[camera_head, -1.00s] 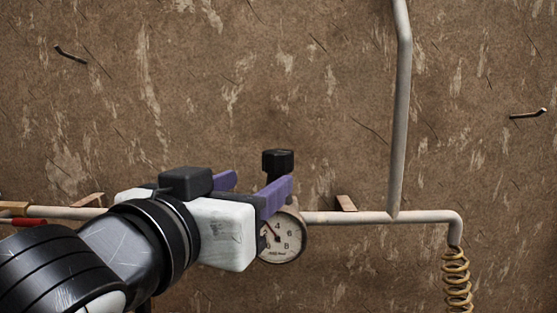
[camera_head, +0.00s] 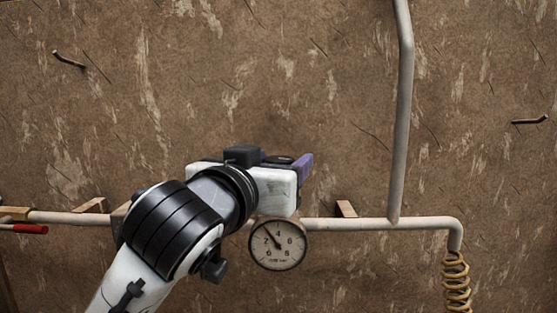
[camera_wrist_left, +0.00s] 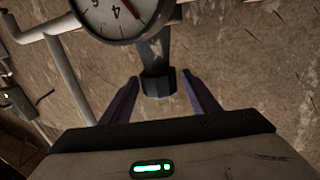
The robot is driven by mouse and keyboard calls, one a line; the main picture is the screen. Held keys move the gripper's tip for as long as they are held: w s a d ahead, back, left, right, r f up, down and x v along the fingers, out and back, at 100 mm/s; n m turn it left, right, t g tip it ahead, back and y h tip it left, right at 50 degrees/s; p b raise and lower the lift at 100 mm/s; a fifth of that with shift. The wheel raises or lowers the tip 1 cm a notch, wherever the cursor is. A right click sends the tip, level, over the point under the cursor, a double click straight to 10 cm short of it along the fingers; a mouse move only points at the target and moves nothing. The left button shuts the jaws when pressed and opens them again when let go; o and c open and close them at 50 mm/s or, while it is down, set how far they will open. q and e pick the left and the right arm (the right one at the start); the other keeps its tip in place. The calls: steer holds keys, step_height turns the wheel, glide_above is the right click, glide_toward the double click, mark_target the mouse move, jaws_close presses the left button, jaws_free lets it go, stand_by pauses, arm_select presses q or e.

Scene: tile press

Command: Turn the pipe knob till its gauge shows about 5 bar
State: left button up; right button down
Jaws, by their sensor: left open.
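The gauge (camera_head: 278,246) is a round white dial on the pipe. Its needle points up and left, between 2 and 4, near 3. The gauge also shows upside down in the left wrist view (camera_wrist_left: 118,14). The dark faceted pipe knob (camera_wrist_left: 157,84) stands between the fingers of my left gripper (camera_wrist_left: 161,82), with a small gap visible on each side. In the head view my left gripper (camera_head: 303,166) is above the gauge and hides the knob. It is open. My right gripper is not in view.
A pale pipe (camera_head: 350,223) runs along the scuffed brown wall, with a riser (camera_head: 403,110) to the right. A yellow coil (camera_head: 457,280) hangs at the right end. A red-handled valve (camera_head: 30,229) is at far left. Hooks (camera_head: 529,121) stick out of the wall.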

arm_select(q)
steer(key=c, duration=1)
steer(key=shift+c, duration=0.2)
steer(key=shift+h, duration=0.3)
steer(key=m+g+h, duration=0.1)
steer(key=m+h, duration=0.1)
steer(key=shift+a+g+h, duration=0.15)
steer(key=shift+g+h, duration=0.25)
steer(key=m+g+h, duration=0.3)
steer(key=h, duration=0.1)
steer(key=shift+w+m, duration=0.1)
steer(key=shift+m, duration=0.3)
steer(key=m+g+h, duration=0.1)
steer(key=g, duration=0.1)
steer(key=m+g+h, duration=0.2)
steer(key=g, duration=0.1)
steer(key=shift+r+m, duration=0.1)
steer(key=shift+m, duration=0.2)
steer(key=shift+m+g+h, duration=0.3)
steer(key=shift+m+g, duration=0.3)
steer(key=shift+g, duration=0.7)
